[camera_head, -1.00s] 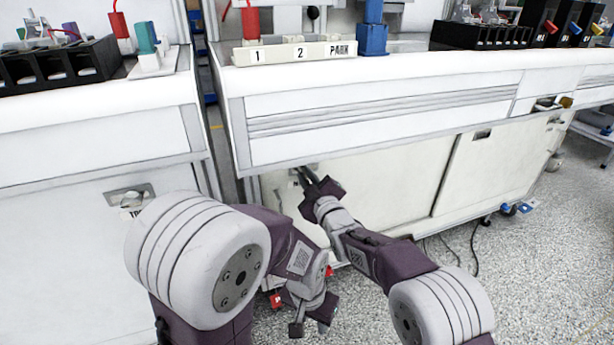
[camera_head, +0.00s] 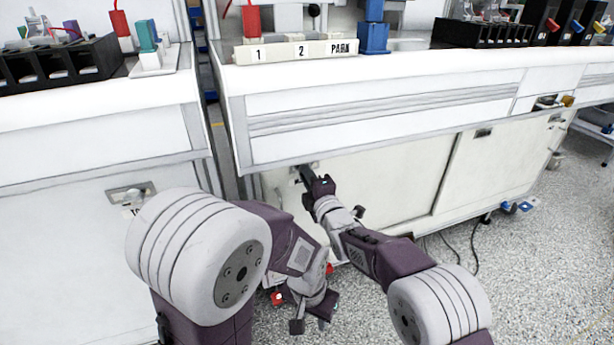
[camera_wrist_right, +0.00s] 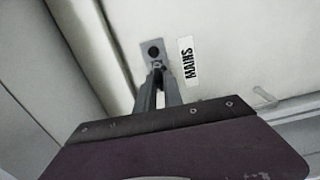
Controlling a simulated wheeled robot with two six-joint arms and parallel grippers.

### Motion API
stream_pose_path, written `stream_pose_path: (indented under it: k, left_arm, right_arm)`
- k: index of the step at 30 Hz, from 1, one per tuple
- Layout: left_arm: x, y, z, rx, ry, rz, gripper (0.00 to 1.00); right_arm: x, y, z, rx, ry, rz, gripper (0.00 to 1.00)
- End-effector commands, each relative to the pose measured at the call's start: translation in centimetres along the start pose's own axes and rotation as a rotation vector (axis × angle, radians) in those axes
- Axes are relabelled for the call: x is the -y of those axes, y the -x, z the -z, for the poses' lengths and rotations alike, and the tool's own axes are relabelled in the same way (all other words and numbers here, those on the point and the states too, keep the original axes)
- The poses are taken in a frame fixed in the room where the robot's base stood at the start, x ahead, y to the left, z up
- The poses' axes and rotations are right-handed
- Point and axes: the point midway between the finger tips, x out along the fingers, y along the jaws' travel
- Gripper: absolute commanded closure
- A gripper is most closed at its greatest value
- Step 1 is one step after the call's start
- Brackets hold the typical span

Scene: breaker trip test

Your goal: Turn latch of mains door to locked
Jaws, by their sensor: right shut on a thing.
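The mains door (camera_head: 385,185) is a pale cabinet door under the middle bench. The wrist view shows its upright "MAINS" label (camera_wrist_right: 188,60) beside a grey latch plate (camera_wrist_right: 148,47) with a dark round hole. My right gripper (camera_head: 303,173) is at the door's upper left corner. In the right wrist view its fingers (camera_wrist_right: 157,72) are shut on the latch at the lower end of the plate; they hide most of the latch's turning part. My left gripper (camera_head: 312,322) hangs low in front of the bench, open and empty, away from the door.
The bench front (camera_head: 390,112) overhangs the door just above my right gripper. A second cabinet (camera_head: 60,235) stands at left across a narrow gap. A "1, 2, PARK" strip (camera_head: 300,52) lies on the bench top. Speckled floor (camera_head: 540,270) is free at right.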

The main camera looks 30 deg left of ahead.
Motion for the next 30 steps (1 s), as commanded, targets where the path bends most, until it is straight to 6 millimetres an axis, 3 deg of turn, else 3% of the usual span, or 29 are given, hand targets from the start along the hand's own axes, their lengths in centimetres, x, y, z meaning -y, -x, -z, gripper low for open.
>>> stream_pose_path:
  k: [19, 20, 22, 30]
  left_arm:
    - [0.00, -0.02, 0.00, 0.000, 0.000, 0.000, 0.64]
    - [0.00, -0.02, 0.00, 0.000, 0.000, 0.000, 0.64]
    - [0.00, -0.02, 0.00, 0.000, 0.000, 0.000, 0.64]
    - [0.00, 0.00, 0.00, 0.000, 0.000, 0.000, 0.64]
  right_arm:
    - [0.30, 0.03, 0.02, -0.001, 0.048, 0.006, 1.00]
    - [0.30, 0.03, 0.02, -0.001, 0.048, 0.006, 0.85]
    - [0.28, 0.02, 0.02, -0.001, 0.048, 0.005, 0.66]
    - [0.12, 0.01, 0.01, 0.000, 0.047, 0.002, 0.66]
